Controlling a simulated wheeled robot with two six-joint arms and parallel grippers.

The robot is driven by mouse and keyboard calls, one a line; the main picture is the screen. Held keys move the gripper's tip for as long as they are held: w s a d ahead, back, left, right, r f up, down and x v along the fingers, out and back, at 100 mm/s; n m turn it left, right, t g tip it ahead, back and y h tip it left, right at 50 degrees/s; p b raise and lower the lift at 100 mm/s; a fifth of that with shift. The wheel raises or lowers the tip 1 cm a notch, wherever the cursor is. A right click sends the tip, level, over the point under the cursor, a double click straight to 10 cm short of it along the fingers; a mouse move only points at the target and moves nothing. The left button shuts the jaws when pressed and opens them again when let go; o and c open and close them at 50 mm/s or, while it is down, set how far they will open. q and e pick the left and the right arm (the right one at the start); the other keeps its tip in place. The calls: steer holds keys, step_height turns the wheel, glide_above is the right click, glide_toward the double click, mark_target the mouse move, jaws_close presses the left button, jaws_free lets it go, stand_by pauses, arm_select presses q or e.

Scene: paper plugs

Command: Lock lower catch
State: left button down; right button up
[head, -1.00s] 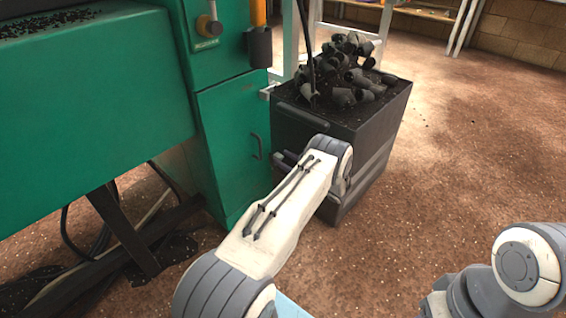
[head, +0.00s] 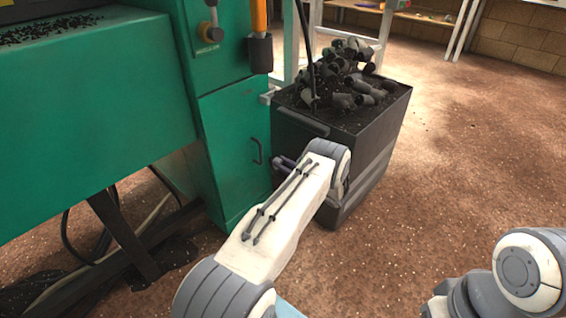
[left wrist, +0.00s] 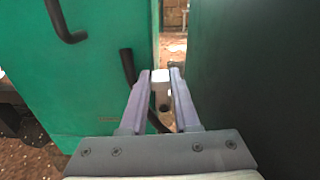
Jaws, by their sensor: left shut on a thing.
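The lower catch is a pale block (left wrist: 161,77) with a black lever (left wrist: 127,66), in the narrow gap between the green cabinet (left wrist: 98,95) and the dark bin in the left wrist view. The lever slants down behind my left finger. My left gripper (left wrist: 160,76) is shut on the catch, with its two purple-grey fingers on either side of it. In the head view my left gripper (head: 283,164) is low at the bin's near left side, mostly hidden by my arm. My right gripper is out of view; only a right arm joint shows.
The dark bin (head: 300,140) holds a heap of grey plugs (head: 352,62) and stands against the green cabinet (head: 235,140). A pale upper bracket (head: 268,96) shows between them. A cabinet handle (head: 258,150) is left of my gripper. The brown floor (head: 450,150) to the right is clear.

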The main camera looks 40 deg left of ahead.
arm_select(q)
steer(key=s+n+p, duration=0.1)
steer(key=n, duration=0.1)
steer(key=s+n+p, duration=0.1)
steer(key=shift+f+n, duration=0.15)
steer(key=shift+n, duration=0.25)
steer(key=n, duration=0.1)
steer(key=s+f+n+p, duration=0.1)
steer(key=n, duration=0.1)
steer(key=s+n, duration=0.1)
steer(key=shift+a+f+n+p, duration=0.1)
steer(key=shift+f+n+p, duration=0.2)
steer(key=f+n, duration=0.1)
steer(key=n, duration=0.1)
steer(key=s+f+n, duration=0.1)
steer(key=n, duration=0.1)
steer(key=shift+s+n, duration=0.1)
steer(key=shift+n, duration=0.2)
steer(key=shift+s+f+n, duration=0.1)
steer(key=shift+f+n, duration=0.45)
steer(key=shift+n, duration=0.45)
steer(key=shift+s+f+n, duration=0.1)
steer(key=shift+f+n, duration=0.45)
steer(key=shift+n, duration=0.45)
steer(key=c, duration=0.6)
jaws_free()
steer(key=shift+c, duration=0.2)
steer(key=shift+a, duration=0.1)
